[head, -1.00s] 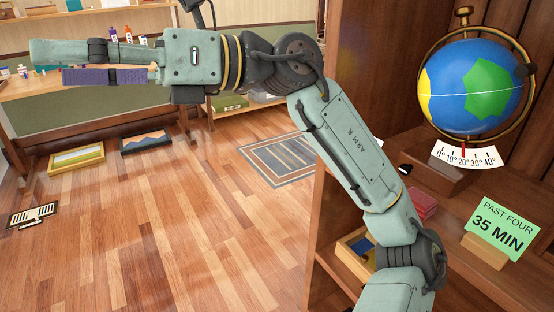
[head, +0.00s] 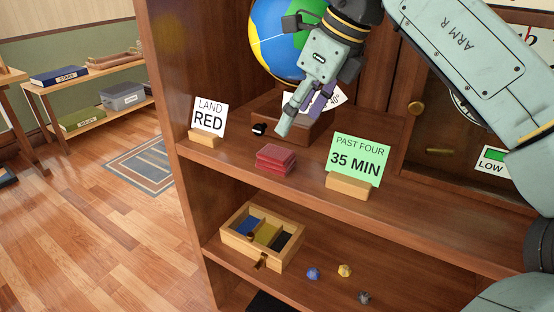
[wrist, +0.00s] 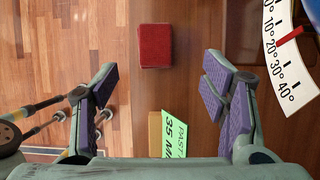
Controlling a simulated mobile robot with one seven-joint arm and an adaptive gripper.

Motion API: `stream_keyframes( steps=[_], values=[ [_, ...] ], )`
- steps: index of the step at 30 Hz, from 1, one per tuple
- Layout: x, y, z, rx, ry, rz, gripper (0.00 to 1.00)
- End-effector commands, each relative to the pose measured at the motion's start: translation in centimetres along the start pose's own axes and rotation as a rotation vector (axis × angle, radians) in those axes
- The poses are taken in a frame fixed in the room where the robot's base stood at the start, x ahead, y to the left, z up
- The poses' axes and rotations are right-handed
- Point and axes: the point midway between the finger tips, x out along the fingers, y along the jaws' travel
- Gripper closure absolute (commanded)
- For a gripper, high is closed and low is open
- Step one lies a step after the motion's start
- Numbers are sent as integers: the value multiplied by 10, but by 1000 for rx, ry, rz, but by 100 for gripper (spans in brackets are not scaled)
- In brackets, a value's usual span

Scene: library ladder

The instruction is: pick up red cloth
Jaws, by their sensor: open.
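The red cloth (head: 276,158) is a small folded stack lying on the upper shelf of the wooden cabinet in the head view. In the wrist view it (wrist: 155,46) shows ahead of the fingers, between their lines and apart from both. My gripper (head: 298,118) is above and behind the cloth in the head view, pointing down. In the wrist view its purple-padded fingers (wrist: 160,82) are spread wide with nothing between them.
A "PAST FOUR 35 MIN" card (head: 358,160) stands right of the cloth, and a "LAND RED" card (head: 208,120) stands left. The globe (head: 285,40) is behind my gripper. A divided wooden box (head: 290,250) and several small dice-like pieces are on the lower shelf.

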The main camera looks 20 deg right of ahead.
Motion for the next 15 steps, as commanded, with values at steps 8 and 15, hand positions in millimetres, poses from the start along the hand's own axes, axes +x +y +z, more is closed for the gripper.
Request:
stream_keyframes(
  steps=[8,15],
  values=[
    [34,1,1,-3,-3,2,33],
    [63,7,0,-3,-2,4,33]
  ],
)
